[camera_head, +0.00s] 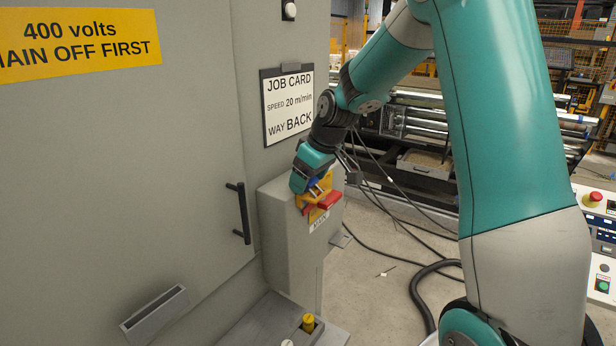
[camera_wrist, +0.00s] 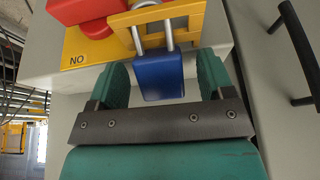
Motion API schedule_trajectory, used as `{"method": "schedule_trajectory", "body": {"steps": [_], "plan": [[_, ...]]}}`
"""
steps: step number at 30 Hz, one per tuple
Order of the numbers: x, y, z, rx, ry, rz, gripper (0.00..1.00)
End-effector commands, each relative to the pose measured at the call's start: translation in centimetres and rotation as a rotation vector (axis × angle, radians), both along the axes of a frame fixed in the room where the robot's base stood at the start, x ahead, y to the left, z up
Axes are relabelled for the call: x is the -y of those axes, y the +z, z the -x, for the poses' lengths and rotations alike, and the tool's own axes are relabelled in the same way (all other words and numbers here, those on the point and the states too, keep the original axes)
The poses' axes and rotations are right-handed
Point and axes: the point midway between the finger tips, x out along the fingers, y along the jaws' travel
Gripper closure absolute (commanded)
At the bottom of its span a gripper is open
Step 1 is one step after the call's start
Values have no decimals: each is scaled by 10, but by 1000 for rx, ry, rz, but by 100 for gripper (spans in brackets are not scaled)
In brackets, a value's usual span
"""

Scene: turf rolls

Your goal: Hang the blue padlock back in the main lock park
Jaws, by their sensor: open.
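The blue padlock (camera_wrist: 160,78) shows in the wrist view with its silver shackle up through a yellow bracket (camera_wrist: 187,22) beside the red switch handle (camera_wrist: 88,12). My gripper (camera_wrist: 162,66) is open, with one teal finger on each side of the padlock body and gaps visible between. In the head view, my gripper (camera_head: 312,182) is at the yellow plate (camera_head: 313,212) of the MAIN switch box, next to the red handle (camera_head: 330,200); the padlock is mostly hidden there. I cannot make out a separate lock park.
A grey cabinet (camera_head: 120,190) with a black door handle (camera_head: 240,213) stands left of the switch box (camera_head: 285,235). A grey slotted holder (camera_head: 153,312) and a yellow-topped peg (camera_head: 308,322) are lower down. Cables lie on the floor to the right.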

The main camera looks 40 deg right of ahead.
Motion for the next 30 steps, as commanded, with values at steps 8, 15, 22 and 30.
{"method": "schedule_trajectory", "body": {"steps": [8, 15, 22, 30], "plan": [[0, 0, 0, 0, 0, 0, 53], [0, 0, 0, 1, 0, 0, 86], [0, 4, 0, 2, 0, 0, 86], [2, 38, -1, 7, -2, 3, 100]]}}
